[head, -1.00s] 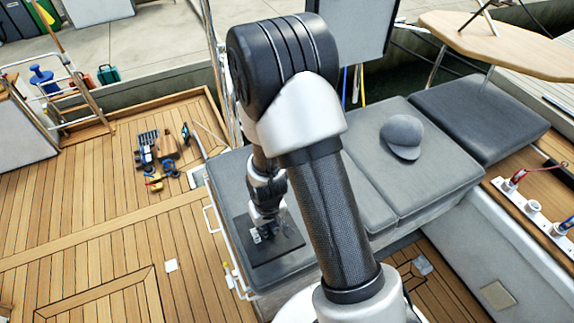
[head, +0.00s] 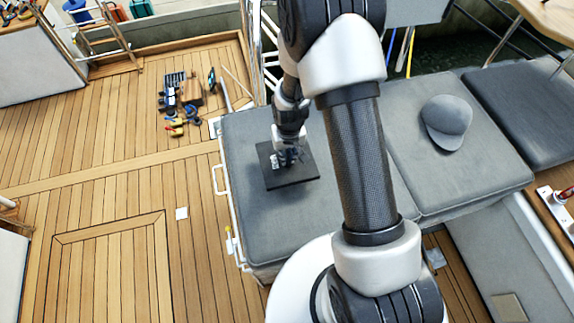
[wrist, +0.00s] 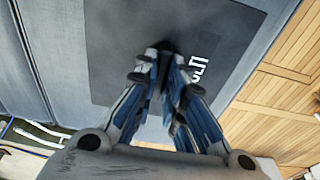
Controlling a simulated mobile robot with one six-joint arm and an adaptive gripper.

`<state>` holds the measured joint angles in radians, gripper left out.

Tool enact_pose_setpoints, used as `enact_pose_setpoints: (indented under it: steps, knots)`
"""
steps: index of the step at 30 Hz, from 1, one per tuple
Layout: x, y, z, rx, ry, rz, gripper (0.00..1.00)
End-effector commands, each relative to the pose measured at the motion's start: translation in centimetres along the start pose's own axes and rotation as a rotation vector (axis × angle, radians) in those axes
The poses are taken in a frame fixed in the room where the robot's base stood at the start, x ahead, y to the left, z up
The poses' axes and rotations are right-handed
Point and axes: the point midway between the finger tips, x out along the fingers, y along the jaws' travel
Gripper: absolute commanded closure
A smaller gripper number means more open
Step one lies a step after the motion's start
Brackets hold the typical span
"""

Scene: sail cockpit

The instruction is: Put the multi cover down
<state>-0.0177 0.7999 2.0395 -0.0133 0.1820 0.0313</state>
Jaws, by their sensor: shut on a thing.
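The multi cover (head: 295,178) is a flat dark square panel over the near left grey seat cushion. It looks level and lies on the cushion or just above it; I cannot tell which. My gripper (head: 287,157) points down at its middle and is shut on a small dark part there. In the wrist view the cover (wrist: 120,70) spreads beneath my gripper (wrist: 164,55), with white lettering at its right, partly hidden by a finger. The fingers hide most of the part that is held.
The grey cushion (head: 250,220) has bare room around the cover. A grey cap (head: 447,122) sits on the cushion to the right. Tools and a crate (head: 177,92) lie on the wooden deck (head: 110,190) at the left. A white rail (head: 219,180) runs along the seat's left side.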

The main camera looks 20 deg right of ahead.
Motion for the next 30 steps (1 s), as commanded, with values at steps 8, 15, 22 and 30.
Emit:
enact_pose_setpoints:
  steps: [8, 15, 22, 30]
  knots:
    - [2.3, 0.0, 0.3, 0.000, 0.000, 0.000, 1.00]
    - [5.6, 0.0, 0.7, -0.001, 0.000, 0.000, 1.00]
    - [5.5, 0.0, 0.6, -0.001, 0.001, 0.000, 1.00]
    - [5.8, 0.0, 0.7, -0.001, 0.001, 0.000, 0.81]
